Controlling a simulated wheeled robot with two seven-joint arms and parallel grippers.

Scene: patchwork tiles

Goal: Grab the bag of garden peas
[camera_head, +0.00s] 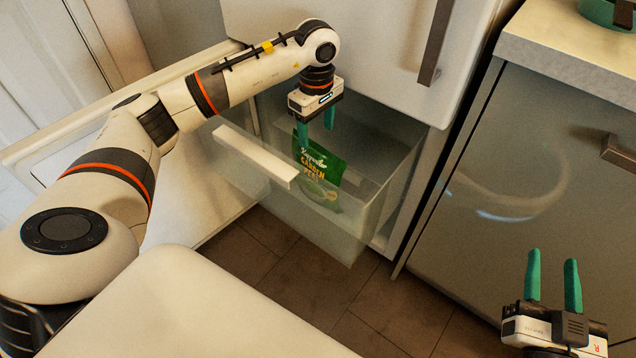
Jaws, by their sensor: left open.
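The bag of garden peas (319,172) is green with white and yellow lettering. It stands tilted inside the clear freezer drawer (335,228), which is pulled out. My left gripper (316,137) points down into the drawer at the top of the bag. Its green fingers are apart, one at the bag's upper left edge and one to the right; I cannot tell whether they touch it. My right gripper (553,265) is at the lower right, away from the drawer, with its green fingers apart and nothing between them.
The drawer has a white front handle (255,157). A white fridge door (365,45) with a dark handle is above the drawer. A grey cabinet (510,170) with a pale counter stands to the right. Brown floor tiles (300,280) lie clear below.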

